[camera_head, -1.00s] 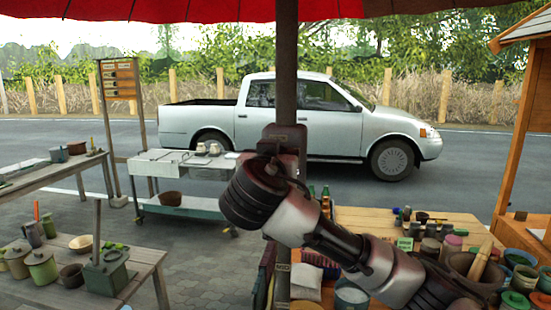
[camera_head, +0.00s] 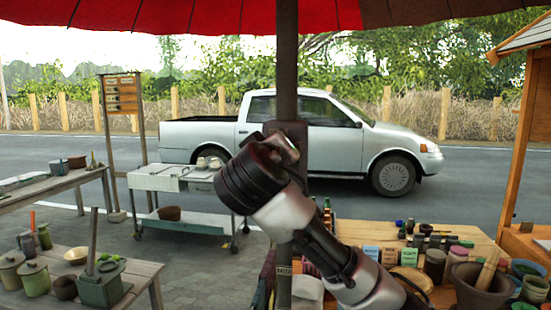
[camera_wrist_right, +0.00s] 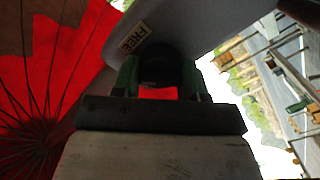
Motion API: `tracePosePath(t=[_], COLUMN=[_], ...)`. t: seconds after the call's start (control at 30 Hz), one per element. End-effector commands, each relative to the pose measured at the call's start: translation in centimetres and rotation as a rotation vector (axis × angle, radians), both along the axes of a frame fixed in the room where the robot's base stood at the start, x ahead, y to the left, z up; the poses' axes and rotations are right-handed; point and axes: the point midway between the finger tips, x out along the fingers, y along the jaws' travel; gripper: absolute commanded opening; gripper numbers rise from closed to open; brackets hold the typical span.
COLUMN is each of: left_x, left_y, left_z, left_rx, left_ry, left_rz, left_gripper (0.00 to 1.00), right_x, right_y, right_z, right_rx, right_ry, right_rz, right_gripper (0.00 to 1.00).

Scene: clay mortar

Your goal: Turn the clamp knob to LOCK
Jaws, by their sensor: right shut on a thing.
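The clamp (camera_head: 298,133) is a dark block on the umbrella pole (camera_head: 287,60) in the head view. My right arm reaches up to it from the lower right, and its wrist hides part of the clamp. In the right wrist view, my right gripper (camera_wrist_right: 160,82) has its two green fingers shut around a dark round knob (camera_wrist_right: 158,66). A small label reading FREE (camera_wrist_right: 136,37) sits on the grey surface just above the knob. The knob's pointer and any LOCK mark are not visible. My left gripper is not in view.
The red umbrella canopy (camera_head: 190,14) hangs overhead. A wooden table (camera_head: 462,240) with jars and a mortar (camera_head: 478,285) stands at lower right. Another table (camera_head: 135,272) with pots is at lower left. A cart (camera_head: 185,225) and a pickup (camera_head: 300,130) stand behind.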

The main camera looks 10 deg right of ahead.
Motion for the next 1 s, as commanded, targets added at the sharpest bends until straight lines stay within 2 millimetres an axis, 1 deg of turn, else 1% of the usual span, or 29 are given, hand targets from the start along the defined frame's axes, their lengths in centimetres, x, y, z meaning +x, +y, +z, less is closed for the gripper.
tracePosePath(t=[0.2,0.6,0.8,1.0], left_x=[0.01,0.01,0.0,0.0], left_y=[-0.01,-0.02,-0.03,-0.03], left_z=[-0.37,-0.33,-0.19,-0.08], left_rx=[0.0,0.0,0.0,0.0], left_ry=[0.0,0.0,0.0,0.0], left_rz=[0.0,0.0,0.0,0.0], left_gripper=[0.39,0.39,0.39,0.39], right_x=[0.03,0.06,0.05,0.06], right_y=[0.08,0.17,0.21,0.19], right_z=[-0.1,-0.18,-0.24,-0.3], right_rx=[-0.191,-0.531,-0.667,-0.758], right_ry=[0.081,0.222,0.28,0.318], right_rz=[0.001,0.002,0.002,0.002], right_gripper=[0.2,0.2,0.2,0.2])
